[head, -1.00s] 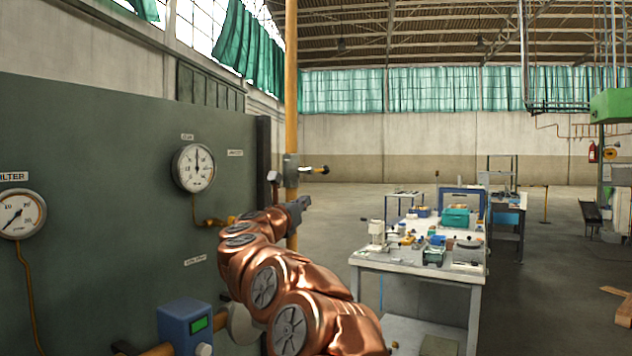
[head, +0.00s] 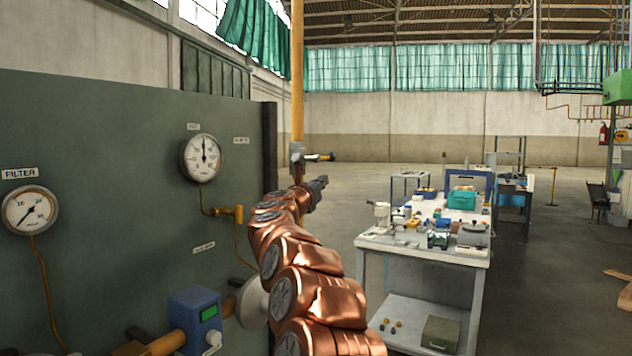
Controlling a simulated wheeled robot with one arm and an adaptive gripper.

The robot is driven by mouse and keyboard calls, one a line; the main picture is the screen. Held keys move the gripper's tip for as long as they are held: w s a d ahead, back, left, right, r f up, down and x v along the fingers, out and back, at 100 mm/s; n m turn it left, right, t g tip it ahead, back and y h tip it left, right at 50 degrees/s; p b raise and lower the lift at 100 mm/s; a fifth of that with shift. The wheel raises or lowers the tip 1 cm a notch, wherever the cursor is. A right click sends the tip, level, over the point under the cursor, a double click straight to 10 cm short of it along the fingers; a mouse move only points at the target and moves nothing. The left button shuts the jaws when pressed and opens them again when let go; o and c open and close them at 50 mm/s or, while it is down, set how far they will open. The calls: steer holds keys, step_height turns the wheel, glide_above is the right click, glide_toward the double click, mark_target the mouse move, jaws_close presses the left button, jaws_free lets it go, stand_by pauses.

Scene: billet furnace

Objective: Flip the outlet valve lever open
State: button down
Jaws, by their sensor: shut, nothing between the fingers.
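The outlet valve (head: 297,152) sits on the yellow vertical pipe (head: 297,70) just past the panel's right edge. My gripper (head: 322,187) is a little below and to the right of the valve in the picture, apart from the lever as far as I can tell. It is small in view and its fingers are shut and empty. My copper-coloured arm hides the pipe below the valve.
The dark green panel (head: 110,150) with a filter gauge (head: 30,209) and another gauge (head: 201,158) fills the left. A blue box (head: 194,318) sits low by the arm. A cluttered workbench (head: 375,242) stands to the right, with open floor behind.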

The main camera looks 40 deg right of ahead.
mark_target(325, 158)
steer(key=shift+w+d+r+p, duration=0.3)
steer(key=shift+d+r+p, duration=0.35)
steer(key=shift+w+d+r+p, duration=0.3)
steer(key=shift+d+r+p, duration=0.3)
steer(key=shift+d+p, duration=0.1)
steer(key=shift+w+d+r+p, duration=0.3)
steer(key=shift+d+r+p, duration=0.3)
steer(key=shift+r+p, duration=0.05)
steer(key=shift+f+b, duration=0.1)
steer(key=shift+b, duration=0.35)
